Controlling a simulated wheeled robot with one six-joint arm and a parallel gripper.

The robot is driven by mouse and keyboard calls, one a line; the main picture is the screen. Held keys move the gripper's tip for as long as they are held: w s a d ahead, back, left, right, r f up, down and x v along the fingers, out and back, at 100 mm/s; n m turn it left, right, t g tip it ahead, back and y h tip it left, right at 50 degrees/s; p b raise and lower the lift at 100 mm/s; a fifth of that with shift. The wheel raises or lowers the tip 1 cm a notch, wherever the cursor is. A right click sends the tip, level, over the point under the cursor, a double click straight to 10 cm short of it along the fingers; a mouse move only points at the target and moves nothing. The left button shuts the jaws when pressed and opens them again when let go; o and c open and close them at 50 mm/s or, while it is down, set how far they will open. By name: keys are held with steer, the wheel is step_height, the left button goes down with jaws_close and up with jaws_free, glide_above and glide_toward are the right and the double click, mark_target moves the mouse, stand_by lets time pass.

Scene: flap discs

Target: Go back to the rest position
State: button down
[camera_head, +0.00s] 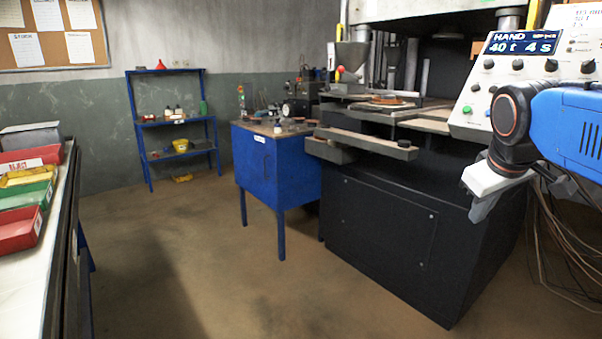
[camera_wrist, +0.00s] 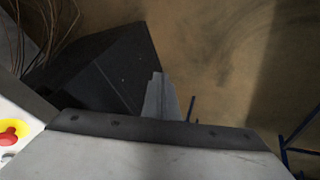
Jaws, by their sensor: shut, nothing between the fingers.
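My gripper (camera_head: 483,207) hangs at the right of the head view, below my blue and black arm and in front of the press control panel. Its fingers point down. In the wrist view the fingers (camera_wrist: 160,97) show together at the middle, shut with nothing between them. Bare brown floor and the dark side of the press (camera_wrist: 105,68) lie below it. The gripper looks apart from everything around it, though its gap to the panel is hard to judge.
The black press (camera_head: 400,220) stands close by, with a control panel (camera_head: 515,75) and loose cables (camera_head: 560,250) behind my arm. A blue cabinet (camera_head: 262,165) and blue shelf (camera_head: 165,125) stand farther back. Coloured bins (camera_head: 28,225) sit on a left table. The middle floor is clear.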

steer(key=s+a+f+m+y, duration=0.1)
steer(key=s+a+f, duration=0.2)
steer(key=s+f, duration=0.4)
steer(key=s+a+f+m+g+y, duration=0.1)
steer(key=s+a+f, duration=0.3)
steer(key=s+f, duration=0.4)
step_height(320, 180, down, 5)
steer(key=shift+s+f+m, duration=0.1)
steer(key=shift+s+m, duration=0.1)
steer(key=shift+m, duration=0.4)
